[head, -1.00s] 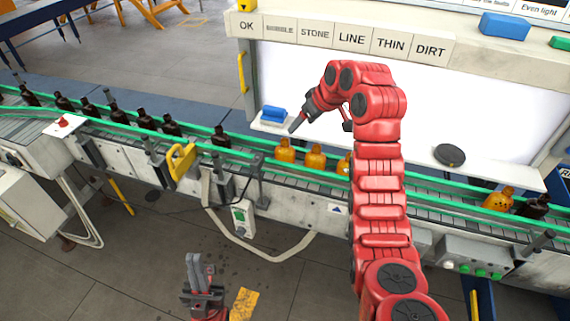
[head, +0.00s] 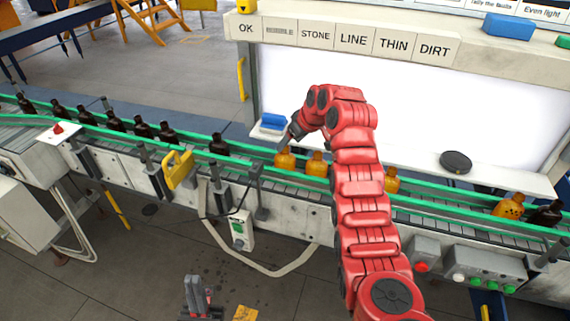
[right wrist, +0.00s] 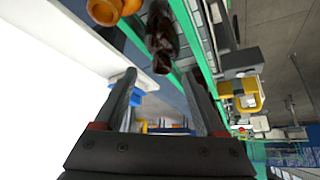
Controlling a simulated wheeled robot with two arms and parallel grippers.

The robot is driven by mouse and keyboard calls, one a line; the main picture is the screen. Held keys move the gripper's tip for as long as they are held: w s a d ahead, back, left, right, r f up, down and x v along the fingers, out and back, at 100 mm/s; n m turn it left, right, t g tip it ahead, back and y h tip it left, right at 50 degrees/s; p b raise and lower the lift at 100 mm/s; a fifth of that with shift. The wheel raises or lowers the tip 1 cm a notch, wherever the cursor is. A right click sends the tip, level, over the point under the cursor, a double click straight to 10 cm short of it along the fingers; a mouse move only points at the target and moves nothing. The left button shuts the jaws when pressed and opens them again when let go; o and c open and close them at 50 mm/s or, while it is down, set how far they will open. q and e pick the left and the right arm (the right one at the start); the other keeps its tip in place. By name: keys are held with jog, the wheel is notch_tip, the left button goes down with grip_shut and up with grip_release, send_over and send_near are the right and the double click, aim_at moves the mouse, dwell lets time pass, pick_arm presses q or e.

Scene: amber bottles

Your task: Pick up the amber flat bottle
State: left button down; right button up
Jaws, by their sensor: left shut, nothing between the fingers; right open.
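Several orange-amber bottles stand on the conveyor: one (head: 285,159) at left, another (head: 317,165) beside it, one (head: 391,181) right of my arm, and one (head: 508,207) far right. I cannot tell which is flat. My right gripper (head: 287,141) is open just above and behind the leftmost orange bottle, apart from it as far as I see. In the right wrist view, an orange bottle (right wrist: 106,10) is at the top edge and a dark brown bottle (right wrist: 162,42) is ahead of the open fingers (right wrist: 157,85). My left gripper (head: 198,298) is shut and empty, low in front.
Dark brown bottles (head: 219,145) stand along the belt to the left. Green rails (head: 240,151) edge the conveyor. A blue block (head: 272,121) and a black disc (head: 456,161) lie on the white ledge behind. A yellow handle (head: 178,169) rises at the conveyor's front.

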aim_at(287, 148)
jog(key=p+x, duration=0.1)
jog(key=x, duration=0.2)
jog(key=shift+a+f+p, duration=0.15)
jog(key=shift+a+p, duration=0.05)
jog(key=shift+p, duration=0.1)
jog(key=shift+x, duration=0.85)
grip_shut()
